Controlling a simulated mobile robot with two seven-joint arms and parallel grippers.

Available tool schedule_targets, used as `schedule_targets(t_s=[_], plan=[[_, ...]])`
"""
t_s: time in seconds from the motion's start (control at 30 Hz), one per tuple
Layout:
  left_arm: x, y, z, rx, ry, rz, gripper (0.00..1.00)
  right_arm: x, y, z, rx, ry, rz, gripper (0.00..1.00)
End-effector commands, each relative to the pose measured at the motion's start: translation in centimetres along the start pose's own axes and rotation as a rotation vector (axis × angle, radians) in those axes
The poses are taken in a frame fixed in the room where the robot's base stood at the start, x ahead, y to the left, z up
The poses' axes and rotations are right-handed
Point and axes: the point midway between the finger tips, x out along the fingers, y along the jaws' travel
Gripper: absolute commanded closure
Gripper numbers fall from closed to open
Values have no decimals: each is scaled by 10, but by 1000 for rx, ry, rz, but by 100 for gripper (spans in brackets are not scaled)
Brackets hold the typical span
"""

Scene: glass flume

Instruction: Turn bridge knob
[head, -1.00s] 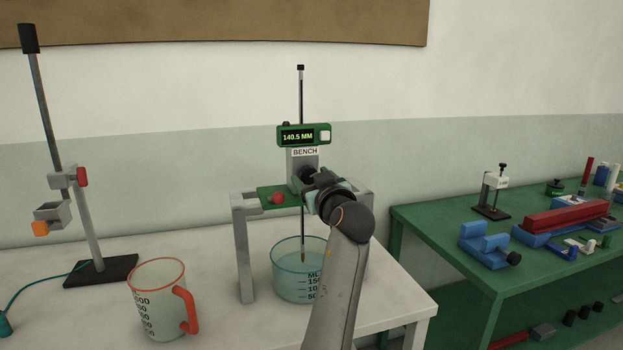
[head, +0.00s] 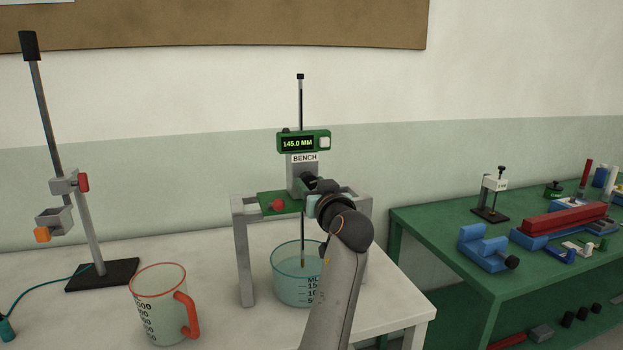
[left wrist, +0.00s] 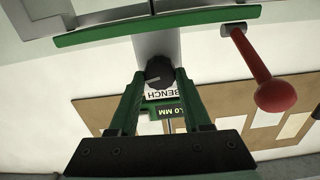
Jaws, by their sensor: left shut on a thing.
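The bridge (head: 243,255) is a grey frame standing over a beaker (head: 290,287) of clear liquid. Its green gauge (head: 295,144) reads 145.0 MM above a BENCH label. A thin upright rod (head: 300,105) runs down through the bridge into the beaker. My left gripper (head: 314,186) is at the front of the bridge, shut on the dark knob, mostly hidden by my gripper in the head view. In the left wrist view the knob (left wrist: 159,72) sits between the two green fingers. A red ball-ended lever (head: 277,205) is beside it.
A jug with a red handle (head: 160,305) stands front left. A clamp stand (head: 92,225) is at the far left. A green table (head: 420,225) with blue and red parts is at right. Bare white bench lies between jug and bridge.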

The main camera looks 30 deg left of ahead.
Motion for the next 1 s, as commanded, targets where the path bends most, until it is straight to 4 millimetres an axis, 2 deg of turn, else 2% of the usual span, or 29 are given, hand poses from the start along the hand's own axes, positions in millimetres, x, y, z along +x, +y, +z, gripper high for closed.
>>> schedule_targets(t_s=[0.03,0.2,0.5,0.53,0.77,1.0], plan=[[0,0,-4,56,0,0,100,-6,0,-7,0,0,1,22],[0,0,-2,171,0,-1,100,-10,0,-11,0,-1,2,22],[0,0,-1,182,2,-1,100,-10,0,-8,0,-5,2,22],[0,0,-1,181,2,-1,50,-10,0,-8,0,-5,2,22],[0,0,-1,180,1,-1,24,-10,0,-7,0,-7,2,22],[0,0,0,180,0,0,22,-10,0,-7,1,-8,2,22]])
